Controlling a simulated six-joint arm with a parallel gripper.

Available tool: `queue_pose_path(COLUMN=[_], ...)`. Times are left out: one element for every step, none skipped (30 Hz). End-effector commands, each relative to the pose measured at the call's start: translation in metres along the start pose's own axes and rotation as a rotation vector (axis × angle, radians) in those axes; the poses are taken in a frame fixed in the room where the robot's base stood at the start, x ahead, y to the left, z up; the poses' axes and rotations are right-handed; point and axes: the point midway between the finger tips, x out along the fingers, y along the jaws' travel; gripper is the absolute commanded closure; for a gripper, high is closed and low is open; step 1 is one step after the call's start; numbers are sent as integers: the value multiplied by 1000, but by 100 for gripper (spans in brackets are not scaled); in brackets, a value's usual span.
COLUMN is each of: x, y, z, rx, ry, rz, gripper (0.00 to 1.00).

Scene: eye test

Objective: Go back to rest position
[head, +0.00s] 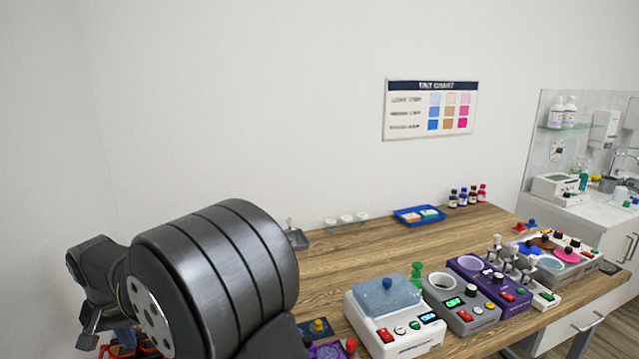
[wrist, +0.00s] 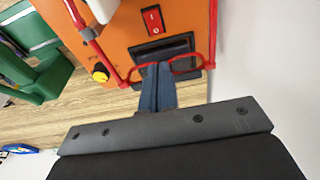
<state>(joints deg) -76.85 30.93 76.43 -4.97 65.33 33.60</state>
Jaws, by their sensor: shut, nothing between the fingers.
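My gripper (wrist: 158,68) shows in the wrist view with its two blue-grey fingers together and nothing between them. Its tips appear in front of the dark slot of an orange device (wrist: 125,45); I cannot tell whether they touch it. Red wire-like loops (wrist: 186,64) show on both sides of the fingers. In the head view my large dark arm link fills the lower left, and the fingertips cannot be made out clearly there.
The wooden table (head: 370,255) carries a white bath device (head: 395,310), a grey device (head: 462,300), a purple device (head: 490,285) and a blue tray (head: 419,215). A green object (wrist: 50,75) stands left of the orange device. The back middle of the table is fairly clear.

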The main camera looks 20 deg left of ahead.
Motion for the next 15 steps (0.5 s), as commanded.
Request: queue_pose_path(x=[-11, -17, -25, -31, -36, -44, -50, -56, -64, -70, -75, -82, -88, -94, -101], y=[0, 0, -1, -1, -1, -2, -2, -2, -2, -2, -2, -2, -1, -1, -1], z=[-2, -3, 1, 3, 4, 7, 9, 10, 13, 15, 17, 20, 22, 24, 27], rx=[1, 1, 0, 0, 0, 0, 0, 0, 0, 0, 0, 1, 1, 1, 1], ry=[3, 2, -1, -3, -5, -7, -9, -10, -13, -14, -16, -18, -20, -22, -24], rz=[-2, -1, -2, -2, -1, -2, -2, -2, -1, -2, -2, -1, -2, -1, -1], gripper=[100, 100, 100, 100, 100, 100, 100, 100, 100, 100, 100, 100, 100, 100, 100])
